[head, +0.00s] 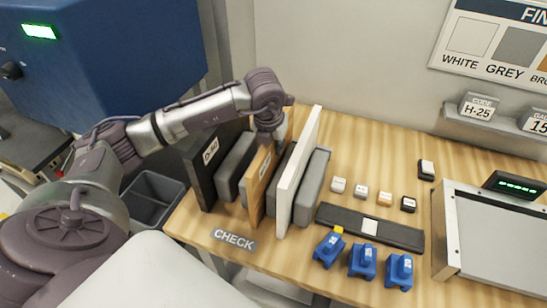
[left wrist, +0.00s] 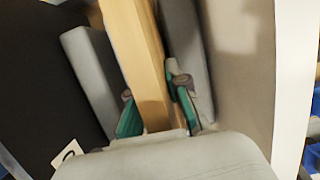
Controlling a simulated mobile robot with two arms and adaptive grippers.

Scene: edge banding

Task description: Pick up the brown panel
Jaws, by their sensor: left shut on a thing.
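The brown panel (head: 259,187) stands upright on edge in a row of panels on the wooden table, with a small label on its front end. My left gripper (head: 271,138) comes down on its far upper part. In the left wrist view my left gripper (left wrist: 155,98) has one green-padded finger on each side of the brown panel (left wrist: 146,55) and is shut on it. My right gripper is in neither view.
Beside it stand a black panel (head: 201,178), grey panels (head: 235,165), a tall white panel (head: 299,170) and another grey panel (head: 313,187). Blue clamps (head: 362,262), a dark strip (head: 370,228) and small blocks lie to the right. A CHECK label (head: 233,240) marks the front edge.

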